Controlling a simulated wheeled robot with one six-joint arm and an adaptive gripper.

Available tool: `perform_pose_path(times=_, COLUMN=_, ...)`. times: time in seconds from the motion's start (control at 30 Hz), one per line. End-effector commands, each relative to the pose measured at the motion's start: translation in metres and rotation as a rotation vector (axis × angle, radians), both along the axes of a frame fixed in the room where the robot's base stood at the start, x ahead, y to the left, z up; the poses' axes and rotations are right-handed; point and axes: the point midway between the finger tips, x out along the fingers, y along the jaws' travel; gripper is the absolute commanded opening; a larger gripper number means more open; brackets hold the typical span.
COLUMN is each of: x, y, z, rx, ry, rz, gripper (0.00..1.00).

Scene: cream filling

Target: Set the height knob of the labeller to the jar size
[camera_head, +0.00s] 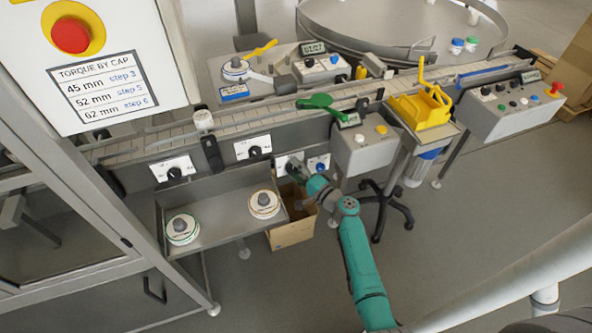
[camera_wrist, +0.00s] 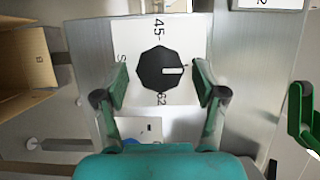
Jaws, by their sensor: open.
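A black octagonal knob (camera_wrist: 160,72) sits on a white plate (camera_wrist: 185,32) in the wrist view. The plate reads 45 at the picture's top and 62 at the bottom; a mark at the left is mostly hidden by a finger. The knob's white pointer points to the picture's right, at neither readable number. My gripper (camera_wrist: 161,85) is open, one finger on each side of the knob; contact is not visible. In the head view my gripper (camera_head: 295,171) is at the right-hand plate (camera_head: 281,162) on the conveyor's front and partly hides its knob.
Two similar plates with knobs (camera_head: 174,173) (camera_head: 254,151) lie to the left. A grey control box (camera_head: 362,152) and green lever (camera_head: 322,102) are close at the right. A tray (camera_head: 222,232) with two reels and a cardboard box (camera_head: 292,235) are below. A white jar (camera_head: 203,120) is on the conveyor.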

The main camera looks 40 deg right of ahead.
Motion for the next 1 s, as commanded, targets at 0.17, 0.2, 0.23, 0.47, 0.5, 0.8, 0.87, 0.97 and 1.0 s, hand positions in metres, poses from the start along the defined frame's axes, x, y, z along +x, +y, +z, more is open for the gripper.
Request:
perform_pose_path(times=0.17, x=-0.018, y=-0.002, z=-0.001, rx=0.001, ry=0.001, rz=-0.002, gripper=0.70)
perform_pose_path(times=0.2, x=-0.025, y=-0.002, z=-0.001, rx=0.001, ry=0.002, rz=-0.003, gripper=0.70)
perform_pose_path(times=0.23, x=-0.031, y=-0.003, z=-0.002, rx=0.002, ry=0.002, rz=-0.003, gripper=0.70)
perform_pose_path(times=0.47, x=-0.077, y=-0.006, z=-0.001, rx=0.001, ry=0.001, rz=-0.003, gripper=0.70)
perform_pose_path(times=0.5, x=-0.084, y=-0.008, z=-0.001, rx=0.001, ry=0.002, rz=-0.005, gripper=0.70)
perform_pose_path(times=0.8, x=-0.116, y=-0.010, z=-0.001, rx=0.001, ry=0.001, rz=-0.003, gripper=0.70)
perform_pose_path(times=0.87, x=-0.118, y=-0.010, z=-0.001, rx=0.001, ry=0.001, rz=-0.002, gripper=0.70)
perform_pose_path(times=0.97, x=-0.119, y=-0.009, z=-0.001, rx=0.001, ry=0.001, rz=0.000, gripper=0.70)
perform_pose_path(times=1.0, x=-0.119, y=-0.009, z=-0.001, rx=0.001, ry=0.001, rz=0.000, gripper=0.70)
